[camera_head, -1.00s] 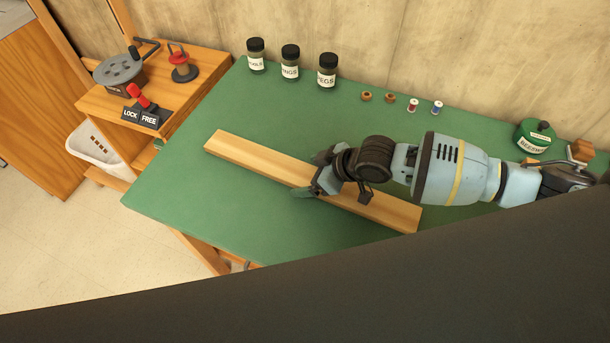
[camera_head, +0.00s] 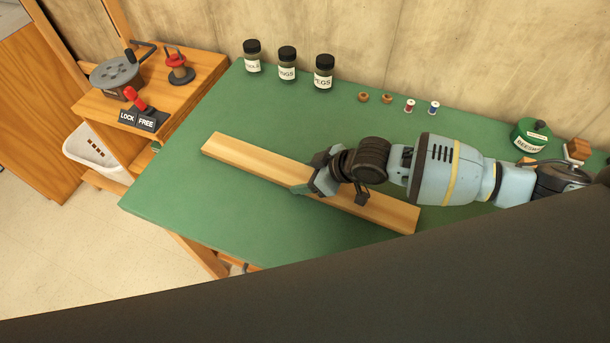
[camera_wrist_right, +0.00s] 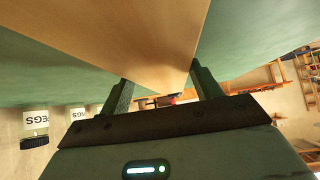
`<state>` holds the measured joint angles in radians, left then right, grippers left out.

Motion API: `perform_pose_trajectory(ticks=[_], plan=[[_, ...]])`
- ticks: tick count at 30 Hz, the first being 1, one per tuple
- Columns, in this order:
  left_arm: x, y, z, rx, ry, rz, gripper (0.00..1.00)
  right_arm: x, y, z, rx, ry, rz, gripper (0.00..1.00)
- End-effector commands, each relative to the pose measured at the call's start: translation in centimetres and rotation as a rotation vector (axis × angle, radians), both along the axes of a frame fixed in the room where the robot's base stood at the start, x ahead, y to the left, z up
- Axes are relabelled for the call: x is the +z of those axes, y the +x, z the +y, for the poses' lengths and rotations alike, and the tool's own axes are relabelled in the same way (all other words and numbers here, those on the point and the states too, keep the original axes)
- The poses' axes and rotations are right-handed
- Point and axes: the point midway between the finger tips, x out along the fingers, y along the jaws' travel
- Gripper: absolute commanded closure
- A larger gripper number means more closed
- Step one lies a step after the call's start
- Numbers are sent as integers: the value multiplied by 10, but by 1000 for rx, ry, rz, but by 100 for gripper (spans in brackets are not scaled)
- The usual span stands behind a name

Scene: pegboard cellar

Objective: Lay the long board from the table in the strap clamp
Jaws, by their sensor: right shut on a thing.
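The long board (camera_head: 250,161), pale plain wood, lies slantwise on the green table (camera_head: 190,205) in the head view. My right gripper (camera_head: 313,181) is shut on the board near its middle, one finger on each long side. In the right wrist view the board (camera_wrist_right: 125,38) runs between the two fingers of the right gripper (camera_wrist_right: 162,90). The board still looks flat on or very close to the table; a small gap cannot be told. My left gripper is not in view. I cannot make out a strap clamp for certain.
A wooden side stand (camera_head: 190,95) at the left bears a crank disc (camera_head: 117,74), a red-topped spool (camera_head: 179,70) and a LOCK/FREE lever (camera_head: 137,105). Several jars (camera_head: 287,64), small reels (camera_head: 409,106) and a beeswax tin (camera_head: 531,136) line the table's back. A dark surface covers the lower right.

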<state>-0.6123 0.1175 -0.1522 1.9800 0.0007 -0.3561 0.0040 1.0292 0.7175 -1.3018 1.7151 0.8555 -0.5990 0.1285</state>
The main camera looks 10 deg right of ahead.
Motion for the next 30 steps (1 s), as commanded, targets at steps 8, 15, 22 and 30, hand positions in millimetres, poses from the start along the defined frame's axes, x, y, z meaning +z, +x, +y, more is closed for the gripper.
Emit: perform_pose_trajectory(ticks=[8,15,22,30], plan=[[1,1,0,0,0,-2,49,28,2,1,0,5,-7,72],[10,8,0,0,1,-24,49,41,-38,9,5,3,-3,72],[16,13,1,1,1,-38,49,46,-94,20,4,4,-3,72],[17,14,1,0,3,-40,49,50,-141,30,2,3,-1,72]])
